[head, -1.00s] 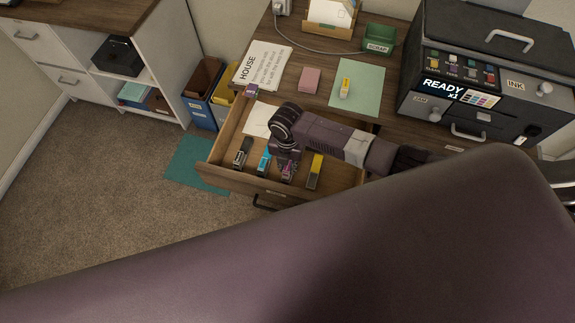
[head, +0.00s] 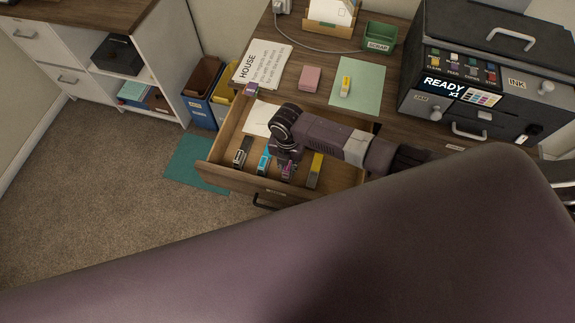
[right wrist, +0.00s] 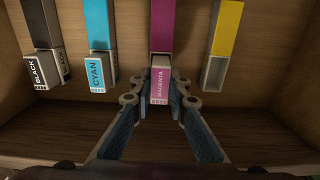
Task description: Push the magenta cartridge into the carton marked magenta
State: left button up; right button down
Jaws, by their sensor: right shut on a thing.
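My right gripper (right wrist: 160,92) is shut on the magenta cartridge (right wrist: 159,88), whose labelled end sits between the fingertips in the right wrist view. The cartridge is in line with the mouth of the magenta carton (right wrist: 163,30), end to end with it. How deep it sits inside I cannot tell. In the head view the right gripper (head: 287,160) reaches down into the open drawer (head: 335,178) and hides most of this carton. My left gripper is not in view.
The cyan carton (right wrist: 96,25) and black carton (right wrist: 40,25) lie to the left, each with a cartridge end sticking out. The yellow carton (right wrist: 224,30) lies right, its mouth open and empty. Drawer walls surround them. The printer (head: 480,75) stands on the desk behind.

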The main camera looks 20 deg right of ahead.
jog(key=shift+f+b, duration=0.6)
jog(key=shift+f, duration=0.3)
jog(key=c, duration=1.8)
grip_release()
jog(key=shift+o, duration=0.2)
notch_tip(320, 180, up, 12)
